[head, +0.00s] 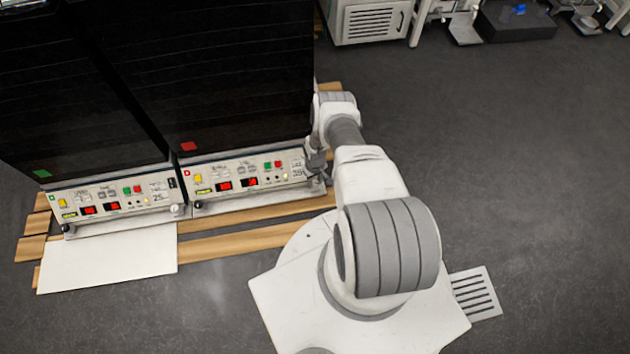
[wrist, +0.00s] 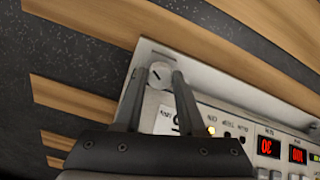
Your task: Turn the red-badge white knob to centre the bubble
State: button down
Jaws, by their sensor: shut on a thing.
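The red-badge shaker (head: 243,180) is the right one of two dark cabinets, with a red badge (head: 189,146) on its dark front. In the wrist view the white knob (wrist: 160,70), with a dark slot line on its face, sits at the panel's end. My gripper (wrist: 160,78) has its two grey fingers on either side of this knob, shut on it. In the head view my gripper (head: 316,163) is at the right end of the red-badge panel, and that knob is hidden or too small to tell. I cannot make out the bubble in either view.
The left shaker carries a green badge (head: 41,173) and has a white knob (head: 177,210) at its panel's right end. Wooden pallet slats (head: 240,241) lie beneath both. A white sheet (head: 108,262) lies at the front left. The dark floor (head: 500,160) to the right is clear.

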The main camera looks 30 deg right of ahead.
jog(key=shift+n, duration=1)
jog(key=c, duration=0.8)
grip_release()
jog(key=shift+r, duration=0.15)
notch_tip(320, 180, up, 17)
jog(key=p, duration=0.7)
jog(key=shift+r+p, duration=0.1)
jog(key=shift+p, duration=0.25)
